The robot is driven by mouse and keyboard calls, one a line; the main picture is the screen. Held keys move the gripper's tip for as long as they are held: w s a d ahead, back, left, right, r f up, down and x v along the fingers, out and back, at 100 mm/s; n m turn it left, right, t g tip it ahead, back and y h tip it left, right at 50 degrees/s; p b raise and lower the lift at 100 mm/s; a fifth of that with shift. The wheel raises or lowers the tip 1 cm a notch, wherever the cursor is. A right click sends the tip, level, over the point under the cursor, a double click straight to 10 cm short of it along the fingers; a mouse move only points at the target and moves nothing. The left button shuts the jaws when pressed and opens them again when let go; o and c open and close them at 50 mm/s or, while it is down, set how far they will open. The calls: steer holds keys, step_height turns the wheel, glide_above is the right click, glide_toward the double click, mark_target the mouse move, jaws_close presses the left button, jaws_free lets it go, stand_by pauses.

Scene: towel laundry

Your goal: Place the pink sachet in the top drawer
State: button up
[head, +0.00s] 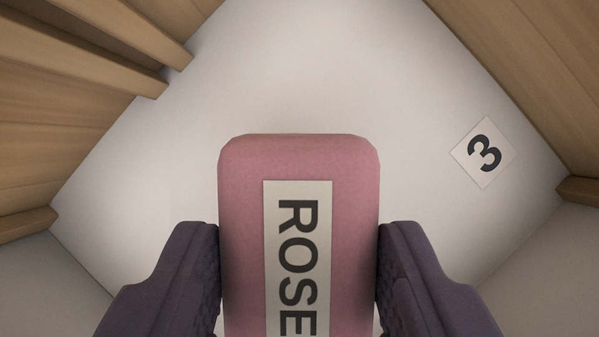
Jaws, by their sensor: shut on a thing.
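The pink sachet (349,240) has a pale label reading "ROSE", turned sideways. My gripper (299,270) is shut on the sachet, with one dark purple finger against each side. The sachet's lower end runs out of the bottom of the view. Beyond it is a plain white surface with a small tag marked "3" (483,152) to the right. I cannot make out a top drawer for certain in this view.
Wooden boards with edges and gaps (75,75) stand at the upper left. A wooden panel (545,70) slopes down the upper right. Pale surfaces lie in the lower corners. The white area beyond the sachet is bare apart from the tag.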

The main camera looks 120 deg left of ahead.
mark_target(302, 245)
step_height(302, 245, down, 6)
steer(key=shift+r+b, duration=0.15)
steer(key=shift+b, duration=1)
steer(key=o, duration=1)
steer(key=shift+r, duration=0.1)
steer(key=p+v, duration=0.4)
steer(key=v, duration=0.7)
steer(key=shift+s+a+r+p, duration=0.1)
steer(key=shift+s+r+p, duration=0.05)
steer(key=shift+r+p, duration=0.25)
